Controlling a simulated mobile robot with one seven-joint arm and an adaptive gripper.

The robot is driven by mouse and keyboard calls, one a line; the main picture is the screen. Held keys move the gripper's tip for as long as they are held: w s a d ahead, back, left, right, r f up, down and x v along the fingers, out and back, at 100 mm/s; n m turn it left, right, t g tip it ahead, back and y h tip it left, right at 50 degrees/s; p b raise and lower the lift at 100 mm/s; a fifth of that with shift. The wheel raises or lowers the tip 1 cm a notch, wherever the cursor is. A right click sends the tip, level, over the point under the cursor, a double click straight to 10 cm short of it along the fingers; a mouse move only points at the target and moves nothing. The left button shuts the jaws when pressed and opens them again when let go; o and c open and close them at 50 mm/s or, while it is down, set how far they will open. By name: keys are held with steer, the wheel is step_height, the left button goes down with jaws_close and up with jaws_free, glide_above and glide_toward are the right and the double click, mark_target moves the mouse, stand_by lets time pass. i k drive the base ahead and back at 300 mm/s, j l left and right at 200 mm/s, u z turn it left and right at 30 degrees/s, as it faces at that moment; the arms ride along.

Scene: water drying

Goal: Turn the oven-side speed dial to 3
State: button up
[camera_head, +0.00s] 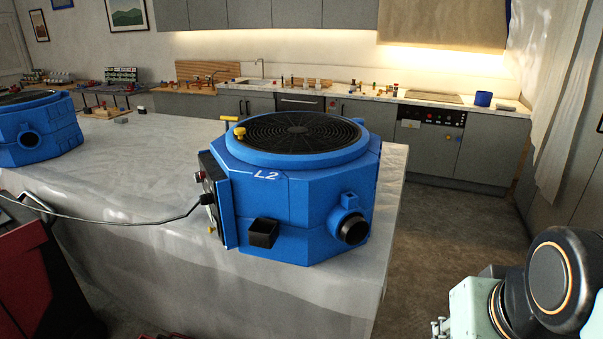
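A blue eight-sided machine (312,205) marked "L2", with a round black fan grille on top, stands on the draped table. It is the nearer of two such machines to the oven front (432,117) in the back counter. Its control panel (212,195) is on its left face and shows almost edge-on. Small knobs or buttons stick out there; I cannot tell which is the speed dial or read its setting. A second blue machine (38,132) is at the far left, partly cut off. My arm shows at the bottom right; my gripper is not in view.
A grey cable (120,219) runs from the panel to the left. The pale draped table (150,165) is mostly clear between the machines. A red and dark object (40,285) stands at the lower left. Open floor (440,225) lies right of the table.

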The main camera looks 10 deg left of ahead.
mark_target(197, 176)
steer(key=u, duration=1.3)
steer(key=j+z, duration=0.1)
steer(key=j, duration=0.4)
steer(key=i+j, duration=0.15)
steer(key=i, duration=0.4)
steer(key=i+j+u, duration=0.1)
steer(key=i, duration=0.4)
steer(key=i+j, duration=0.2)
steer(key=i, duration=0.35)
steer(key=u, duration=0.15)
